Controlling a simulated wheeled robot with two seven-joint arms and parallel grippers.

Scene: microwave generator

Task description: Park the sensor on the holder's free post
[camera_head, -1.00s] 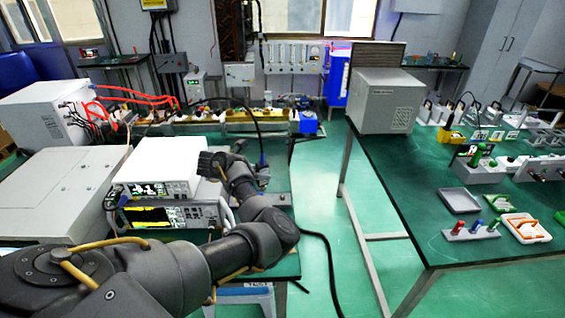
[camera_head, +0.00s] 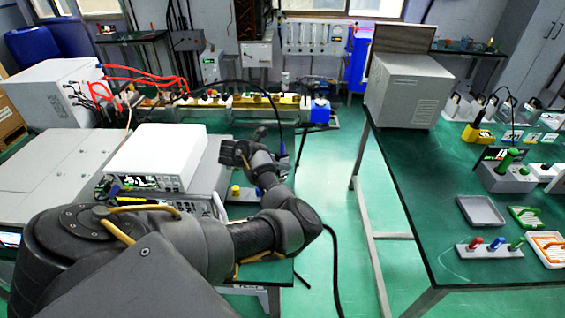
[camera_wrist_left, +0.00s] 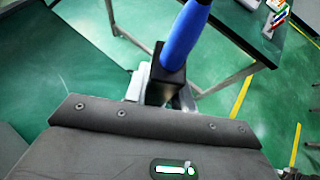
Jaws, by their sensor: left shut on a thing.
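My left gripper (camera_head: 237,152) is at the end of my dark left arm, in front of the instruments in the head view. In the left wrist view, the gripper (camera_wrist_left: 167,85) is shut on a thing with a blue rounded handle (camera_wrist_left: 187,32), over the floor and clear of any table. I take this to be the sensor; its lower part is hidden. A pale block (camera_head: 490,248) with red, blue and green upright pieces stands on the right table. A grey block (camera_head: 507,178) with a green post stands behind it. I cannot tell which is the holder. My right gripper is not in view.
The right green table (camera_head: 425,175) carries a grey tray (camera_head: 481,211), a white-and-orange tray (camera_head: 548,247) and a large grey box (camera_head: 402,92). Stacked instruments (camera_head: 156,158) stand on the left bench. Green floor (camera_head: 325,190) lies open between them; a black cable runs across it.

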